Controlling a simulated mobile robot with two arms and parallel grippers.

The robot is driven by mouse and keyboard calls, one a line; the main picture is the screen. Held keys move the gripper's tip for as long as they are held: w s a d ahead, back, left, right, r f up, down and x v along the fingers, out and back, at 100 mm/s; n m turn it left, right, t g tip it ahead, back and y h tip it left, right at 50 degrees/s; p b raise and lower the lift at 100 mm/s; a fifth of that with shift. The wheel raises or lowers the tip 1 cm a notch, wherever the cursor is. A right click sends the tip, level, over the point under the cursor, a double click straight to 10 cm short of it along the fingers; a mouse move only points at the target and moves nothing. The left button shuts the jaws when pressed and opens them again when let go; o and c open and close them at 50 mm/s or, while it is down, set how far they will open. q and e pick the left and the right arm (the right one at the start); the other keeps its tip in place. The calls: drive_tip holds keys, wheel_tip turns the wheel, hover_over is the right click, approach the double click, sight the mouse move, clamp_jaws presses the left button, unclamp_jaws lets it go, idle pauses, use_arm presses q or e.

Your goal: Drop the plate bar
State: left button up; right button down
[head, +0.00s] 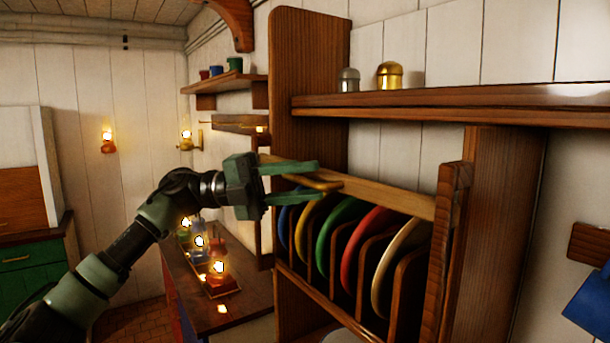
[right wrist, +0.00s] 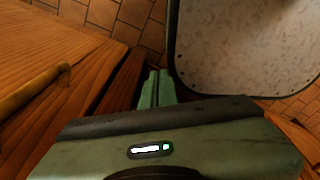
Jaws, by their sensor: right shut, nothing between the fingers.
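The plate bar (head: 385,195) is a pale wooden bar. It runs across the front of the plate rack, above the tops of the plates, to the right post. A curved brass handle (head: 322,184) is near its left part. My left gripper (head: 308,181) is open at that left part, one green finger above the other, with the brass handle close to the fingertips. Whether the fingers touch it I cannot tell. My right gripper (right wrist: 153,88) is shut and empty in the right wrist view; it does not show in the head view.
Blue, yellow, green (head: 338,232), red and cream plates stand in the rack slots. A shelf (head: 430,100) with two metal domed shakers is above. Lit lamps stand on the counter (head: 245,322) at left. The right wrist view shows a brass rod (right wrist: 32,90) and a speckled panel (right wrist: 245,45).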

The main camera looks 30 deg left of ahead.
use_arm(q)
drive_tip(key=shift+s+d, duration=0.1)
clamp_jaws()
drive_tip(key=shift+r, duration=0.1)
idle(1.3)
